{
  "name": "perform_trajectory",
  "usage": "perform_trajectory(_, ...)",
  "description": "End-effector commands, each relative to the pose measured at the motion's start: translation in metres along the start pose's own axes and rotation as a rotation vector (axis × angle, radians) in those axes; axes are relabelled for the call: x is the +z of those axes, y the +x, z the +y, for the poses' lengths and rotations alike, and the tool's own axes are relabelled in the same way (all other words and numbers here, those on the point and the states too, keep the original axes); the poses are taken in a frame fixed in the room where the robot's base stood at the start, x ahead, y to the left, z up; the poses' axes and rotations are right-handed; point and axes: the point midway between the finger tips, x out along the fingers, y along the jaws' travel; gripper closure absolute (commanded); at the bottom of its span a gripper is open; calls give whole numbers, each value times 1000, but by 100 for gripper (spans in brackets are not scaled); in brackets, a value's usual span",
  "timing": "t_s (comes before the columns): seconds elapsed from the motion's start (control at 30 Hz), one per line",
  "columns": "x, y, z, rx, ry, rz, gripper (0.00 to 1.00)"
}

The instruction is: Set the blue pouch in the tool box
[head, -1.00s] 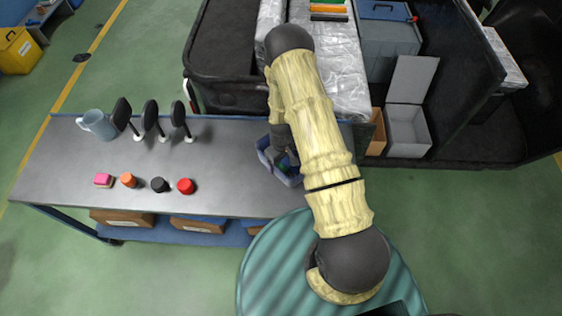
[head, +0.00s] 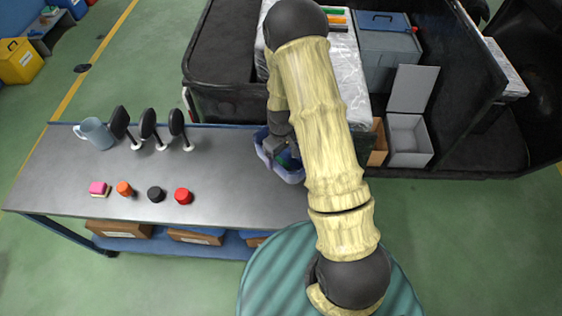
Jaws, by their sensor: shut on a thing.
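The blue pouch (head: 291,176) looks like an open-topped blue container with dark and green contents, over the right end of the grey bench. My gripper (head: 279,151) reaches down at it and is shut on it. The pouch seems slightly above the bench top; the arm hides its right side and part of the fingers. I cannot tell which is the tool box.
A plastic-wrapped load (head: 348,80) and the cart's black walls (head: 470,95) lie beyond my arm.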

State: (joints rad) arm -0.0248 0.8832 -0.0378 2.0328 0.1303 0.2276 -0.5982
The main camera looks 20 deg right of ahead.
Motion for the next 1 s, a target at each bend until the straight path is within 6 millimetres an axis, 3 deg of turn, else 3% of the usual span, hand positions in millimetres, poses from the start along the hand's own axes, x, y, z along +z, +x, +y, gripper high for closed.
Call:
perform_trajectory(0.73,0,-8,1,0,10,0,42)
perform_trajectory(1.0,0,-31,1,-1,170,-1,42)
